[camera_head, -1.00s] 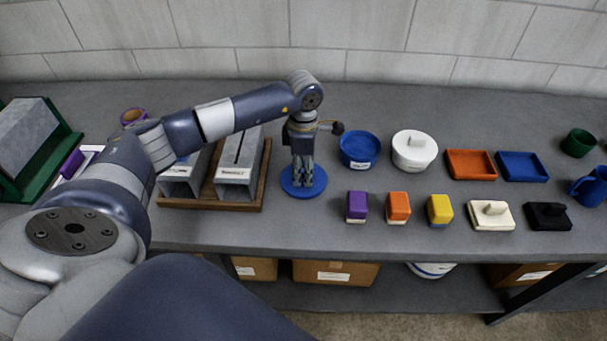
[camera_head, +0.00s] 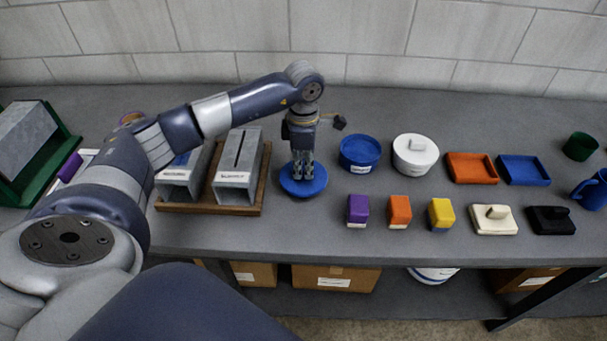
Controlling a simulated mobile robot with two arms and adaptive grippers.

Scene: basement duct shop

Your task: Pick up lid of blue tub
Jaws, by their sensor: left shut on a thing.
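The blue lid (camera_head: 316,188) is a round disc left of the open blue tub (camera_head: 360,165), which stands on the bench with a white label on its front. My left gripper (camera_head: 303,174) points straight down over the lid. Its fingers are shut on the lid at its middle and hide the part they grip. I cannot tell clearly whether the lid touches the bench or is just above it. My right gripper is not in view.
A wooden rack (camera_head: 262,196) with grey duct pieces is close on the lid's left. A lidded white tub (camera_head: 414,165), an orange tray (camera_head: 470,168) and a blue tray (camera_head: 524,170) stand right. Purple (camera_head: 357,208), orange (camera_head: 400,209) and yellow (camera_head: 441,212) blocks are in front.

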